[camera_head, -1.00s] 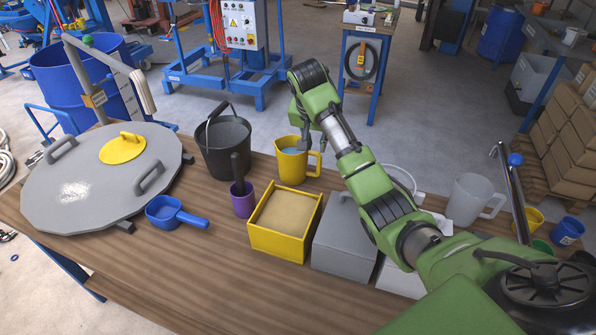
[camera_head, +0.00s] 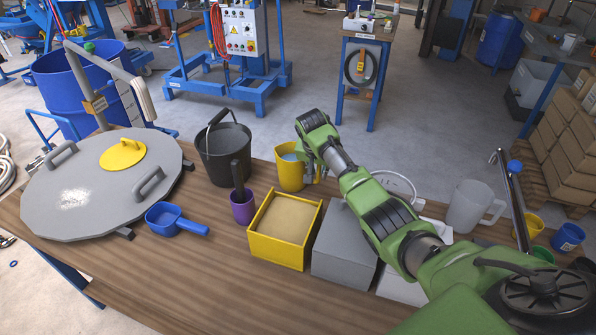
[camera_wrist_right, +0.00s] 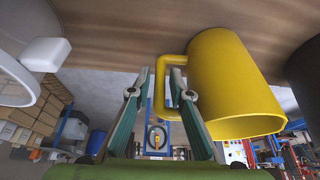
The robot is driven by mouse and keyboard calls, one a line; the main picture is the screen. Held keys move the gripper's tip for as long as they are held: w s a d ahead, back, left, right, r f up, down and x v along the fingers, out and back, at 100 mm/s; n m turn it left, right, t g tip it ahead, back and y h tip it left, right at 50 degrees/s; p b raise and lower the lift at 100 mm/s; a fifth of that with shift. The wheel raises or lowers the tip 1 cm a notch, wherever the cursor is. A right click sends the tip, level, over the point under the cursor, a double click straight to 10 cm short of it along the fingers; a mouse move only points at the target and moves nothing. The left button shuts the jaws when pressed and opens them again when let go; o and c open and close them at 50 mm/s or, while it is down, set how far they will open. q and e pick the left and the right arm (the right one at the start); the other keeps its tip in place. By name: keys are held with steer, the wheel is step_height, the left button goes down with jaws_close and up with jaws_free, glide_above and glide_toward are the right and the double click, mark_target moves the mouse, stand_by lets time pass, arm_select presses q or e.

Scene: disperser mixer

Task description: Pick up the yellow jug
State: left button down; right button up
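The yellow jug (camera_head: 289,174) stands upright on the wooden table, behind the yellow box of sand-coloured material. My right gripper (camera_head: 316,172) is at the jug's right side, by its handle, which the gripper partly hides in the head view. In the right wrist view the jug (camera_wrist_right: 232,85) fills the upper right, seen upside down. My right gripper's fingers (camera_wrist_right: 161,82) are apart there, with the outer bar of the jug's handle (camera_wrist_right: 160,92) between them. I see no firm closure on the handle. My left gripper is out of view.
A dark bucket (camera_head: 223,150) stands left of the jug, and a purple cup (camera_head: 242,209) in front of it. The yellow box (camera_head: 277,252) and grey box (camera_head: 344,246) are nearer. A clear pitcher (camera_head: 468,206) stands right. The table's front left is clear.

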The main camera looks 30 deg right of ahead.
steer(key=shift+w+d+f, duration=0.2)
steer(key=shift+f, duration=0.45)
jaws_close()
steer(key=shift+w+r, duration=0.1)
steer(key=shift+r, duration=0.2)
step_height(320, 180, up, 10)
steer(key=shift+f+b, duration=0.15)
steer(key=shift+b, duration=0.5)
